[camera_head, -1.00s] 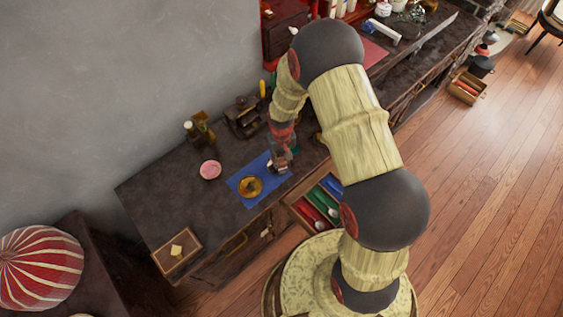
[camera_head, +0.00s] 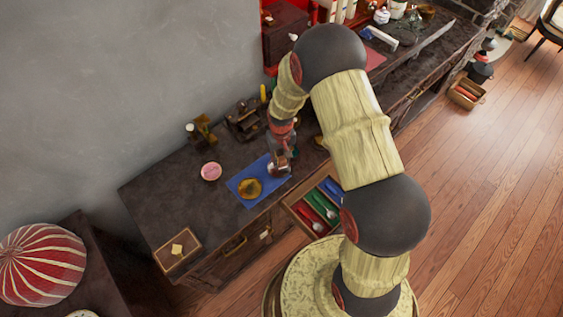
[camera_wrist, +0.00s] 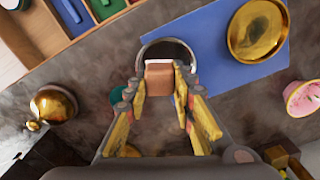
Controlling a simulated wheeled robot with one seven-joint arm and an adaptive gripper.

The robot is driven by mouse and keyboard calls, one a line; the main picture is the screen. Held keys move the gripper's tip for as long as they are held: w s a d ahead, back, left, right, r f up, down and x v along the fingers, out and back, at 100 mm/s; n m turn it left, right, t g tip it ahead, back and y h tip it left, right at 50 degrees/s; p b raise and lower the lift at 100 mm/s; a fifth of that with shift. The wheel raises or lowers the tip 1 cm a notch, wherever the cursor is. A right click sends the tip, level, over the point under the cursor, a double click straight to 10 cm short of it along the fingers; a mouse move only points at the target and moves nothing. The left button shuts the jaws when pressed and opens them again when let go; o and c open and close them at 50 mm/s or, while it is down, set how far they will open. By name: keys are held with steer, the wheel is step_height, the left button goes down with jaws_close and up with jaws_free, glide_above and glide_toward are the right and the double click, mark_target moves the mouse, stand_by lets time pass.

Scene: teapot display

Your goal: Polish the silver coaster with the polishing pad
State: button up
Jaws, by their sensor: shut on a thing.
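My gripper (camera_wrist: 160,88) is shut on a small tan block with a pale top edge, which looks like the polishing pad (camera_wrist: 159,76). The silver coaster (camera_wrist: 188,49) shows in the wrist view as a round shiny rim with a dark middle, at the left edge of the blue mat. The pad overlaps the near part of the coaster in this view; I cannot tell whether they touch. In the head view my gripper (camera_head: 279,166) is over the right part of the blue mat (camera_head: 237,187), and the coaster is mostly hidden there.
A gold dish (camera_wrist: 258,28) lies on the mat beside the coaster. A pink round item (camera_head: 211,171) stands left of the mat. An open drawer with coloured compartments (camera_head: 317,207) juts out in front. A golden pot (camera_wrist: 53,105) and a box (camera_head: 178,250) are also on the dark tabletop.

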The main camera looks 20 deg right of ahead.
steer(key=shift+w+r+p, duration=0.25)
steer(key=shift+r+p, duration=0.2)
steer(key=shift+r, duration=0.25)
steer(key=shift+s+r+p, duration=0.15)
steer(key=shift+r+p, duration=0.9)
steer(key=shift+r, duration=0.8)
